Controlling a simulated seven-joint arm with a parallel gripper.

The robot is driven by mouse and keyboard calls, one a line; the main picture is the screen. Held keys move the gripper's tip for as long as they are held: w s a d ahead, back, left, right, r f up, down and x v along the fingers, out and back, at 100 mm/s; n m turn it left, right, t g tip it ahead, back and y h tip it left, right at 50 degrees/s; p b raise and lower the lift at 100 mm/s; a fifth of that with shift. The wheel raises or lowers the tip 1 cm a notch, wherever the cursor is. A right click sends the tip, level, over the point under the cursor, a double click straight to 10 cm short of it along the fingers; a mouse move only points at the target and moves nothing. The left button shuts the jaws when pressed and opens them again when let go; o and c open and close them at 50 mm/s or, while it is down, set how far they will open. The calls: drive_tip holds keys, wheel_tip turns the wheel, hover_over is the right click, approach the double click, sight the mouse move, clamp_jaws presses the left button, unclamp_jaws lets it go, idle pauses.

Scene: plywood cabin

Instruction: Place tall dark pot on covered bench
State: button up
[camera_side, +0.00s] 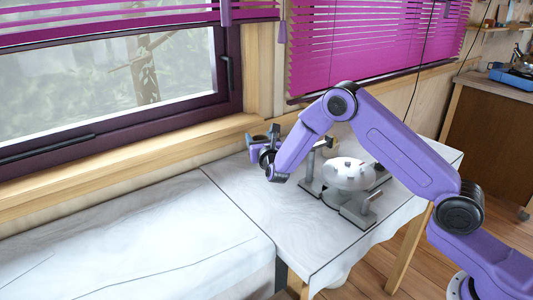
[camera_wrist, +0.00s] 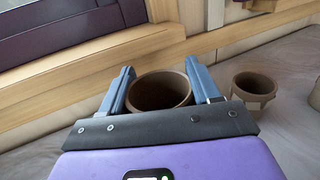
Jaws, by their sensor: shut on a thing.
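A brown round-mouthed pot (camera_wrist: 160,92) sits between the two blue fingers of my gripper (camera_wrist: 159,70) in the wrist view. The fingers press on its sides, and I look into its open top; its lower body is hidden by the gripper. In the side view my gripper (camera_side: 276,134) is over the far left part of the cloth-covered table, near the window wall; the held pot is hard to make out there. The covered bench (camera_side: 120,245), under a white cloth, lies at the left below the window.
A second brown pot (camera_wrist: 254,86) stands right of the held one in the wrist view. A white round device (camera_side: 348,173) on a grey metal base stands on the covered table (camera_side: 250,205). The wooden sill (camera_side: 130,165) runs behind. The bench top is clear.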

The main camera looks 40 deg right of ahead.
drive_tip(key=shift+f, duration=2.45)
drive_tip(key=shift+f, duration=0.1)
drive_tip(key=o, duration=1.1)
drive_tip(key=shift+f, duration=0.1)
drive_tip(key=shift+o, duration=0.2)
drive_tip(key=shift+s+a, duration=0.1)
drive_tip(key=shift+s, duration=0.05)
drive_tip(key=v, duration=1.1)
drive_tip(key=shift+s+a, duration=0.1)
drive_tip(key=shift+s, duration=0.2)
